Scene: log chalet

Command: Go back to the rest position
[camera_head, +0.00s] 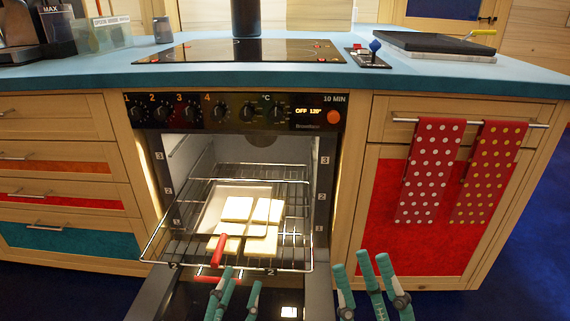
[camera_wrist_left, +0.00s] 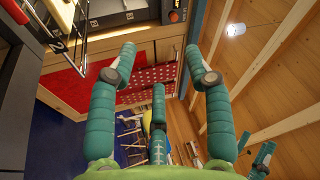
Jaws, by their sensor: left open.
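My left gripper (camera_head: 236,284) is at the bottom of the head view, in front of the open oven. Its teal fingers are spread and empty, as the left wrist view (camera_wrist_left: 160,62) also shows. My right gripper (camera_head: 366,272) is further right, in front of the oven's right edge and the red cabinet door. Its fingers stand apart with nothing visible between them. Both grippers point up and are apart from each other. The lower parts of both are cut off by the frame.
The oven door (camera_head: 170,292) is folded down below the grippers. A wire rack (camera_head: 295,226) sticks out, bearing a tray (camera_head: 211,208) with several pale slices (camera_head: 238,209) and a red handle (camera_head: 218,251). Dotted towels (camera_head: 430,170) hang at right. Blue floor lies right.

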